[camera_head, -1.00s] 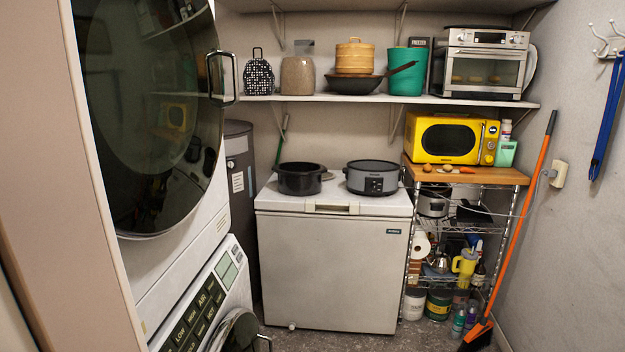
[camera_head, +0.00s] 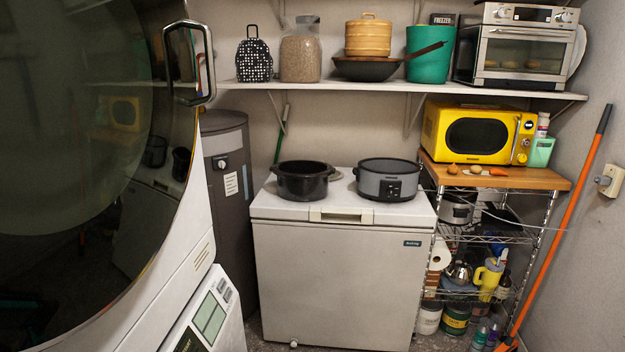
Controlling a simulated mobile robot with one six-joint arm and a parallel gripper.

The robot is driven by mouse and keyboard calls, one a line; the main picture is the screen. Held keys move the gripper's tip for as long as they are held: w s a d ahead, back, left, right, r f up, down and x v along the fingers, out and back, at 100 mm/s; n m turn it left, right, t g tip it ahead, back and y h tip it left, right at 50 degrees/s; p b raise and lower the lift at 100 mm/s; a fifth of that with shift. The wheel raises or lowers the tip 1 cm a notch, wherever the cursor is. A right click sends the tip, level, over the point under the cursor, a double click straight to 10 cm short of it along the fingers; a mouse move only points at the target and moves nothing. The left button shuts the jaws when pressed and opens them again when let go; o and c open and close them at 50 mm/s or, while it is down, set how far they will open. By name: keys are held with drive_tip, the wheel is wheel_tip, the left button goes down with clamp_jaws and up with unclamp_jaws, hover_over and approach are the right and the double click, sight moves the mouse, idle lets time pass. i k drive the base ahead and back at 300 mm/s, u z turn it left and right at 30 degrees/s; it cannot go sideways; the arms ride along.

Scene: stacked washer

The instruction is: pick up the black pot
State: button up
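The black pot (camera_head: 303,182) stands upright on the left part of the white chest freezer's lid (camera_head: 340,207). It is round, glossy and open at the top, with small side handles. A grey slow cooker (camera_head: 388,181) with a black control panel stands to its right on the same lid, with a small gap between them. My gripper is not in view.
A stacked washer (camera_head: 205,255) with a dark round door and protruding handle (camera_head: 203,62) fills the left side. A grey cylinder (camera_head: 228,170) stands left of the freezer. A wire rack (camera_head: 490,240) with a yellow microwave (camera_head: 478,133) stands right. A loaded shelf (camera_head: 400,88) hangs above.

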sight(298, 180)
drive_tip(key=u, duration=0.1)
drive_tip(key=i, duration=0.95)
drive_tip(key=u, duration=0.25)
